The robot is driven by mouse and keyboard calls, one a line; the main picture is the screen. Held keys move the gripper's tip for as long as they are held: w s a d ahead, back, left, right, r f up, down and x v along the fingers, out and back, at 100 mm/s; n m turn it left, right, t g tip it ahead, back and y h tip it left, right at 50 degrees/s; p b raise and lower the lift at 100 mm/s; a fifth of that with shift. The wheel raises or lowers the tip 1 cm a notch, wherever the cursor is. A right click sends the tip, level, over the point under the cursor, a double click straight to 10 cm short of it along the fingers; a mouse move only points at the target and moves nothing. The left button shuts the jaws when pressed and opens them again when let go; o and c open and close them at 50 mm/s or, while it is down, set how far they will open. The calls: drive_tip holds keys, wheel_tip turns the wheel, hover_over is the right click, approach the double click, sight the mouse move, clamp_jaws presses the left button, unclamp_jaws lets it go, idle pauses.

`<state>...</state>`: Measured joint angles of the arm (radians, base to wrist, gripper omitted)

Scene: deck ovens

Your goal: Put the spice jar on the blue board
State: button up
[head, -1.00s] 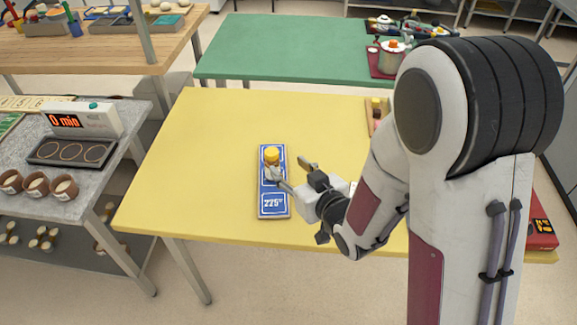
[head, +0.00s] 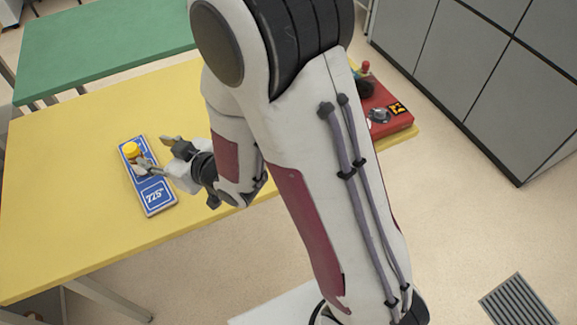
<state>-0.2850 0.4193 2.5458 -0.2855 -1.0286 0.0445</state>
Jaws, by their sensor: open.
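The spice jar (head: 131,150), with a yellow cap, stands upright on the far end of the blue board (head: 155,199). The board lies on the yellow table and has "225°" printed on its near end. My gripper (head: 155,152) is open, just right of the jar, with its two fingers spread. One finger passes close to the jar's lower part and partly hides it. I cannot tell whether that finger touches the jar.
The yellow table (head: 60,220) is clear around the board. A red box (head: 390,122) with items on it sits at the table's right end. A green table (head: 100,45) stands behind. My arm hides the middle right of the table.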

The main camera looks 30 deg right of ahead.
drive_tip(key=s+d+r+m+g+h, duration=0.1)
drive_tip(key=s+d+r+m+h, duration=0.2)
drive_tip(key=d, duration=0.4)
drive_tip(key=s+d+r+g+h, duration=0.1)
drive_tip(key=s+d+r+h, duration=0.2)
drive_tip(key=d+r, duration=0.4)
drive_tip(key=s+d+r+m+g, duration=0.1)
drive_tip(key=s+d+g, duration=0.1)
drive_tip(key=s, duration=0.8)
drive_tip(key=s+d+r+m+g+h, duration=0.1)
drive_tip(key=s+d, duration=0.4)
drive_tip(key=s, duration=0.6)
drive_tip(key=shift+r+m+g, duration=0.6)
drive_tip(key=shift+r+m, duration=0.1)
